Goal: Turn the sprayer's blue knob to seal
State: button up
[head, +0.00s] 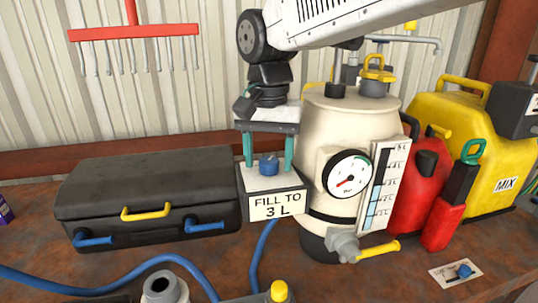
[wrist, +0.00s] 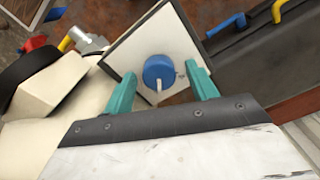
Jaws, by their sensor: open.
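The blue knob (head: 269,164) sits on top of a pale box labelled "FILL TO 3 L" (head: 277,206), at the left side of the cream sprayer tank (head: 352,113). In the wrist view the knob (wrist: 158,72) is round with a pale pointer bar on it, aimed toward the bottom of the picture. Small marks beside it on the white plate (wrist: 140,52) are too small to read. My gripper (head: 268,165) points down over the box. Its teal fingers (wrist: 160,88) are open, one on each side of the knob, with gaps visible between them and it.
A black case (head: 150,190) with blue latches lies left of the box. A red bottle (head: 448,205) and a yellow MIX can (head: 475,140) stand right of the tank. A blue hose (head: 110,284) crosses the front. A red rack (head: 134,32) hangs behind.

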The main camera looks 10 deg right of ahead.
jog(key=shift+f, duration=0.1)
jog(key=c, duration=1)
jog(key=shift+n, duration=0.3)
jog(key=n, duration=1.3)
jog(key=shift+n, duration=0.3)
jog(key=o, duration=1)
